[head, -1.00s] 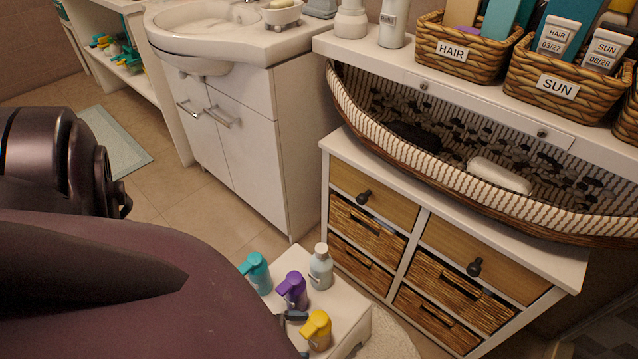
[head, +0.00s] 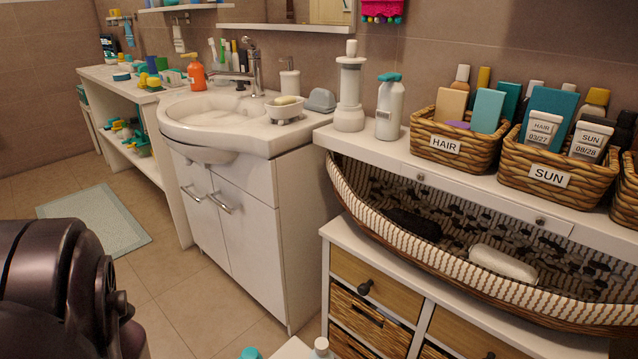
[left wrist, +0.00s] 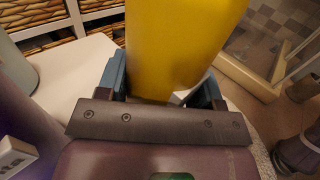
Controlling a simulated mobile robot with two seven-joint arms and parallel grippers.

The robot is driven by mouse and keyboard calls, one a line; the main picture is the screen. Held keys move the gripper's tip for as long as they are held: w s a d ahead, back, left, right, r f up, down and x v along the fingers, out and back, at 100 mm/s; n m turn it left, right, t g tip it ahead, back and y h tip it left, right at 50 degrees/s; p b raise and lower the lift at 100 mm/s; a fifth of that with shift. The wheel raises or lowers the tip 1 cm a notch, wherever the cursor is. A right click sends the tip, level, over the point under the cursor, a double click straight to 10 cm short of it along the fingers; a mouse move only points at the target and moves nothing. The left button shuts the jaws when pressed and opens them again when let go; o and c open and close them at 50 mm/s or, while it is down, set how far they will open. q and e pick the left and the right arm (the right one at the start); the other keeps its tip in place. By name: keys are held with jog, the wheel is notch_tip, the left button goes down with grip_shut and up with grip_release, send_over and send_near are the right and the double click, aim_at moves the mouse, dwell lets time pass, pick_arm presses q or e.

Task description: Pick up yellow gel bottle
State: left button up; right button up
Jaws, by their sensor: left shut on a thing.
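The yellow gel bottle (left wrist: 180,40) fills the upper middle of the left wrist view, close to the camera. Its top and bottom are cut off or hidden. My left gripper (left wrist: 165,92) is shut on it, with one finger on each side. A white stool top (left wrist: 75,80) shows to the left of the bottle; I cannot tell whether the bottle touches it. The head view shows neither the yellow bottle nor the left gripper. My right gripper is in neither view.
In the head view, a teal bottle top (head: 250,353) and a white bottle cap (head: 321,346) show at the bottom edge. A white sink cabinet (head: 245,230) and a drawer unit (head: 375,285) stand behind. Wicker baskets (head: 450,145) sit on the shelf.

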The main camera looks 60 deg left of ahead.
pick_arm(q)
jog(key=shift+c, duration=0.6)
jog(key=shift+r, duration=0.15)
